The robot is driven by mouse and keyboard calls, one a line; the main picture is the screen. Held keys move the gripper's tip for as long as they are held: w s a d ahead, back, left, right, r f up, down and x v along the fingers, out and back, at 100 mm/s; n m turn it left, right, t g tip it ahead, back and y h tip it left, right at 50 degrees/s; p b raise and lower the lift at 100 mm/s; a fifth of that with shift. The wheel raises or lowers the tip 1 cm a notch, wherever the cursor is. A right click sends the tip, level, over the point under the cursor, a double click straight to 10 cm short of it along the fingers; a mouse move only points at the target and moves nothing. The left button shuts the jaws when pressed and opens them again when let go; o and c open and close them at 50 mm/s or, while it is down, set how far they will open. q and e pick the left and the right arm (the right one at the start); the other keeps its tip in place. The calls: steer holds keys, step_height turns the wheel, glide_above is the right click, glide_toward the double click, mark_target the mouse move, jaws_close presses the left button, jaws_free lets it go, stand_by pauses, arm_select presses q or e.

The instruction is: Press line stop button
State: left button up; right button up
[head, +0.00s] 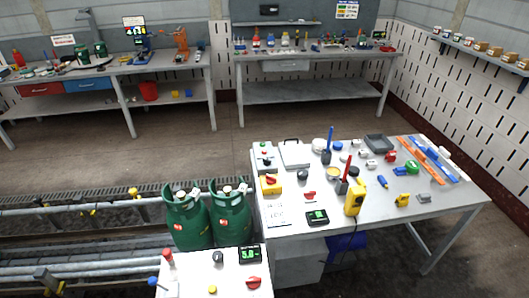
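A white control panel (190,289) stands at the bottom centre. It carries a red knob (167,255), a black knob (218,257), a red handle-like control (254,282), a small yellow button (212,289) and a green-lit display (249,254). A yellow box with a red top control (271,184) sits on the left edge of the white table, and a grey box with small buttons (265,158) is behind it. Labels are too small to read, so I cannot tell which is the line stop button. Neither gripper is in view.
Two green gas cylinders (187,219) (230,212) stand upright just behind the panel, beside conveyor rails (80,262) at left. The white table (410,222) at right holds many small tools and a yellow meter (355,197). Two cluttered workbenches (100,72) (300,55) stand behind open floor.

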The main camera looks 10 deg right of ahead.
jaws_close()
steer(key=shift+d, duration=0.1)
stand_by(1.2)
